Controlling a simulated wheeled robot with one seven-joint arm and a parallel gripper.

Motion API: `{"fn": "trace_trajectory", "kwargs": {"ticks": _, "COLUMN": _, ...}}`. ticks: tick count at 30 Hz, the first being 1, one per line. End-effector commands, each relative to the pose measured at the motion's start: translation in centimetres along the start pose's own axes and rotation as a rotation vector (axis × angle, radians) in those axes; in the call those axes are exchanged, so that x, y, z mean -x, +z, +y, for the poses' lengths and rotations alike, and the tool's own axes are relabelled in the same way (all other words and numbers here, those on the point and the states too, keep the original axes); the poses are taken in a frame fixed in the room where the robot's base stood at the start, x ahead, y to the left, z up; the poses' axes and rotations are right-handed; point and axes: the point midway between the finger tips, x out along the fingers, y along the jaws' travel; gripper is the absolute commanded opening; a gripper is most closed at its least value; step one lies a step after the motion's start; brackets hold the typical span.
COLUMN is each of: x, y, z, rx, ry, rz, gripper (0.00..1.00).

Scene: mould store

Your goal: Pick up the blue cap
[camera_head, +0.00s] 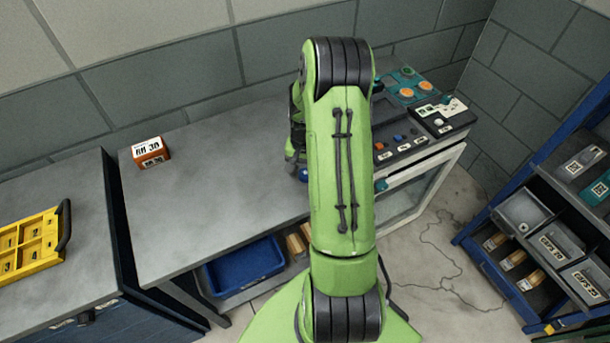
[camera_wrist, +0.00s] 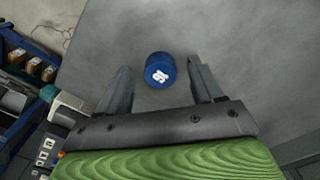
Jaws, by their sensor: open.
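The blue cap (camera_wrist: 160,70) stands on the grey bench top (camera_wrist: 240,50) in the wrist view, with a white mark on it. My gripper (camera_wrist: 162,78) is open, with one finger on each side of the cap and a gap to each. The cap is not held. In the head view only a small blue part of the cap (camera_head: 304,175) shows beside my green arm, which hides most of the gripper (camera_head: 294,160) and that part of the bench.
An orange-and-white box (camera_head: 150,152) stands on the bench at left. A control panel (camera_head: 415,140) is at the bench's right end. A blue bin (camera_head: 245,268) sits below. A yellow tray (camera_head: 30,243) lies on the left cabinet. A blue rack (camera_head: 480,262) with bins stands at right.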

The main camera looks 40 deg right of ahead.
Motion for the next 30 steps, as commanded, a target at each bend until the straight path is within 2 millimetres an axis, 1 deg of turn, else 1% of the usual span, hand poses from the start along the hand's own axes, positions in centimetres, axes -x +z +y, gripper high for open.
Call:
{"fn": "trace_trajectory", "kwargs": {"ticks": 1, "x": -0.3, "y": 0.0, "z": 0.0, "rx": 0.000, "ry": 0.000, "rz": 0.000, "gripper": 0.67}}
{"fn": "trace_trajectory", "kwargs": {"ticks": 6, "x": -0.3, "y": 0.0, "z": 0.0, "rx": 0.000, "ry": 0.000, "rz": 0.002, "gripper": 0.67}}
{"fn": "trace_trajectory", "kwargs": {"ticks": 7, "x": -0.3, "y": 0.0, "z": 0.0, "rx": 0.001, "ry": 0.000, "rz": 0.002, "gripper": 0.66}}
{"fn": "trace_trajectory", "kwargs": {"ticks": 18, "x": -0.3, "y": 0.0, "z": 0.0, "rx": 0.001, "ry": 0.000, "rz": 0.002, "gripper": 0.09}}
{"fn": "trace_trajectory", "kwargs": {"ticks": 23, "x": -0.3, "y": 0.0, "z": 0.0, "rx": 0.001, "ry": 0.000, "rz": 0.002, "gripper": 0.08}}
{"fn": "trace_trajectory", "kwargs": {"ticks": 26, "x": 0.2, "y": -0.1, "z": 0.0, "rx": 0.001, "ry": 0.000, "rz": 0.003, "gripper": 0.08}}
{"fn": "trace_trajectory", "kwargs": {"ticks": 29, "x": 2.1, "y": -0.1, "z": -0.1, "rx": 0.001, "ry": -0.001, "rz": 0.006, "gripper": 0.08}}
{"fn": "trace_trajectory", "kwargs": {"ticks": 30, "x": 3.2, "y": -0.1, "z": -0.1, "rx": 0.001, "ry": -0.001, "rz": 0.008, "gripper": 0.08}}
